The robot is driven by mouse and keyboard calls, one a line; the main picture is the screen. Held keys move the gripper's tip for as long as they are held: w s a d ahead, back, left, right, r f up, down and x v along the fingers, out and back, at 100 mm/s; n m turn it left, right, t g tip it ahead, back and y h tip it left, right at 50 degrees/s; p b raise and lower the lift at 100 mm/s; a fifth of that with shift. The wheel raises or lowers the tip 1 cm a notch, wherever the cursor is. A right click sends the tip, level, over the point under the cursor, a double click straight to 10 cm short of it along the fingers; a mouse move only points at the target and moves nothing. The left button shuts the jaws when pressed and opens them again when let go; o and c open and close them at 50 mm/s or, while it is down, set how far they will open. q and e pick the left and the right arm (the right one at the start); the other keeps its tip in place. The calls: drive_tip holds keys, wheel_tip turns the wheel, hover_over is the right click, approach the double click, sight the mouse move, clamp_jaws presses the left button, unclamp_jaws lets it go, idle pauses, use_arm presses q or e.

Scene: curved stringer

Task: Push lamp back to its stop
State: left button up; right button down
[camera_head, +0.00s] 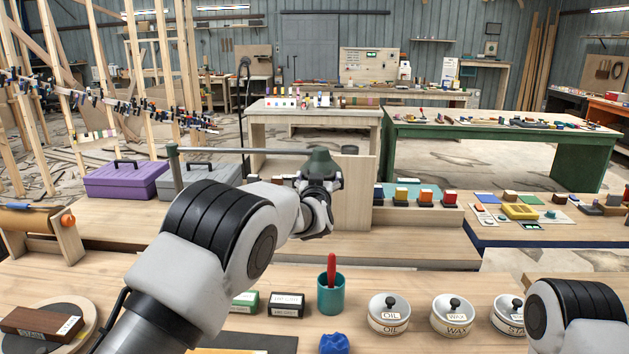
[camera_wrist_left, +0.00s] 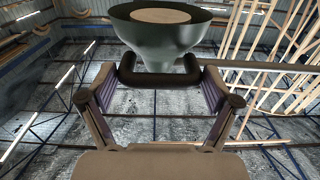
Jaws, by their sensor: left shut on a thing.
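The lamp (camera_head: 321,161) has a dark green shade and hangs at the right part of a thin horizontal rail (camera_head: 235,151), in front of a wooden panel. In the left wrist view the lamp's shade (camera_wrist_left: 160,42) fills the top middle, its pale round face upward. A dark bar (camera_wrist_left: 155,77) runs below the shade, between the fingers. My left gripper (camera_head: 319,180) is just under the lamp and shut on it; its fingers also show in the left wrist view (camera_wrist_left: 159,88). The exact contact is partly hidden in the head view. My right gripper is out of view.
A purple toolbox (camera_head: 121,181) and a grey toolbox (camera_head: 197,178) stand left, behind my arm. Coloured blocks (camera_head: 425,197) stand right of the panel. On the near bench are a teal cup (camera_head: 331,295) and round tins (camera_head: 389,313). Room above the rail looks free.

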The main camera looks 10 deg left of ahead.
use_arm(q)
drive_tip(key=shift+w+r, duration=0.2)
drive_tip(key=shift+r, duration=0.15)
drive_tip(key=o, duration=1.4)
drive_tip(key=r, duration=0.9)
drive_tip(key=shift+w+d+r, duration=0.1)
drive_tip(key=shift+w+r, duration=0.05)
drive_tip(key=shift+w, duration=0.2)
